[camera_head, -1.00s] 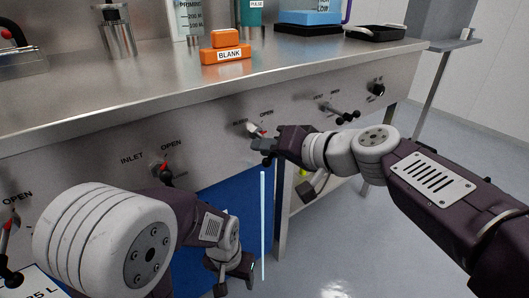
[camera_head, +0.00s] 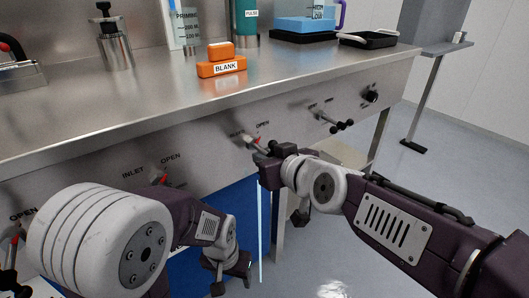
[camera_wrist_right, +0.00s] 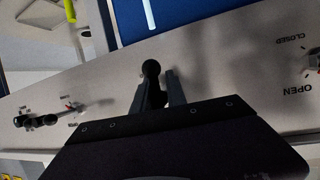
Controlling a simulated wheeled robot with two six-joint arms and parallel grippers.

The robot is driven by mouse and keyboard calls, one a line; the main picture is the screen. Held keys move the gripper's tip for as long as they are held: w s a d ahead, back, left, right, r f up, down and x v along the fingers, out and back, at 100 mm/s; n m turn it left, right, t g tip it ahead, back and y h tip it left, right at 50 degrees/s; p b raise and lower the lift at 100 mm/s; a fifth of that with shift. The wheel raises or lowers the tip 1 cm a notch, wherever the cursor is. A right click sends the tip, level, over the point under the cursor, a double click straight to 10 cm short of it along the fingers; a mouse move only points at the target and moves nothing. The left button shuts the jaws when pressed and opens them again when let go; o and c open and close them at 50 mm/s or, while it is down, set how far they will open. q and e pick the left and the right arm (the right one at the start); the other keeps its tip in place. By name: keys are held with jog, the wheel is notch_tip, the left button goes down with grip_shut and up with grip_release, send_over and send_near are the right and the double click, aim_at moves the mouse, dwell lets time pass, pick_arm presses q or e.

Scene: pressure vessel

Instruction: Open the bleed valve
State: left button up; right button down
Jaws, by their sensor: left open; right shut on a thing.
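The bleed valve (camera_head: 251,139) is on the bench's steel front panel, with a small red-marked part and an OPEN label to its upper right. My right gripper (camera_head: 262,156) is just below it in the head view and covers its handle. In the right wrist view, the two fingers (camera_wrist_right: 158,92) are shut around a black valve handle with a round end (camera_wrist_right: 151,69). The handle's base is hidden by the gripper. My left gripper (camera_head: 230,277) is open and empty, low in front of the bench.
An inlet valve (camera_head: 161,178) is to the left on the panel. Another valve handle (camera_head: 341,125) and a black knob (camera_head: 371,96) are to the right. An orange BLANK block (camera_head: 222,68) stands on the bench top. Open floor lies to the right.

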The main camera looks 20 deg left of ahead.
jog(key=shift+w+d+r, duration=0.1)
jog(key=shift+w+r, duration=0.05)
jog(key=shift+r, duration=0.1)
dwell(0.4)
jog(key=c, duration=1.8)
grip_release()
jog(key=o, duration=0.3)
jog(key=shift+w+d, duration=0.1)
jog(key=shift+o, duration=0.2)
jog(key=shift+f, duration=0.1)
jog(key=shift+p, duration=0.3)
jog(key=p+v, duration=0.7)
jog(key=v, duration=0.2)
jog(key=shift+p, duration=0.4)
